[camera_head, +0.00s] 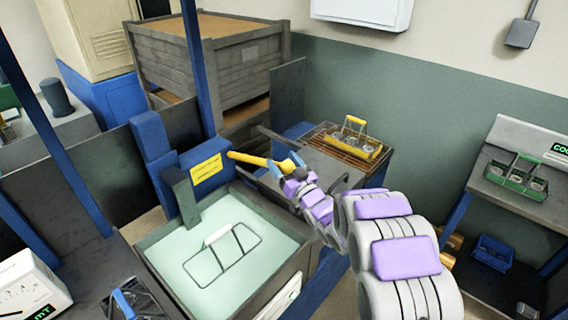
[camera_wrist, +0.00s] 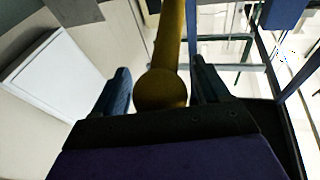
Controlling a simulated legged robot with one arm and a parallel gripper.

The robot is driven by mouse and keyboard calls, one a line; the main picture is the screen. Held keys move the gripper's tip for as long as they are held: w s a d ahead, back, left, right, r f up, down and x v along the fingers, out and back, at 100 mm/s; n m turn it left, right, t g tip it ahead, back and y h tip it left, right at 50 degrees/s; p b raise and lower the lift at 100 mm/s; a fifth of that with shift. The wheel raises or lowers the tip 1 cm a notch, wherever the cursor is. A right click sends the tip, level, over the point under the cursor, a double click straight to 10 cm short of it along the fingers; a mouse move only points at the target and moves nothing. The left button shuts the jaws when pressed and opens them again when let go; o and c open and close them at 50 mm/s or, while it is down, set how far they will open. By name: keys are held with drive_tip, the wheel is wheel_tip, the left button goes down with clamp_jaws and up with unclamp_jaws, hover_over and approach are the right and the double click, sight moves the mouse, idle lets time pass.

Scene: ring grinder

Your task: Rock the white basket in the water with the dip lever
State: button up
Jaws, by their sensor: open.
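The yellow dip lever (camera_head: 246,158) sticks out to the right from a blue housing with a yellow label beside the water tank (camera_head: 302,262). The white basket (camera_head: 218,234), a wire frame with a white grip, sits in the pale green water; its lower part is hard to make out. My gripper (camera_head: 286,164) is at the lever's free end. In the wrist view, the lever's round knob (camera_wrist: 160,90) lies between my two parted fingers (camera_wrist: 160,70), with a visible gap on each side.
A yellow-handled basket (camera_head: 359,143) stands on a rack behind my arm. A green basket (camera_head: 518,174) sits on the right-hand stand. A blue post (camera_head: 199,70) rises behind the lever, and a large grey crate (camera_head: 215,55) stands at the back.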

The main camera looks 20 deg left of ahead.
drive_tip(key=p+v, duration=0.2)
drive_tip(key=v, duration=1.5)
drive_tip(key=shift+d+p, duration=0.2)
drive_tip(key=shift+p, duration=0.1)
drive_tip(key=shift+f, duration=0.15)
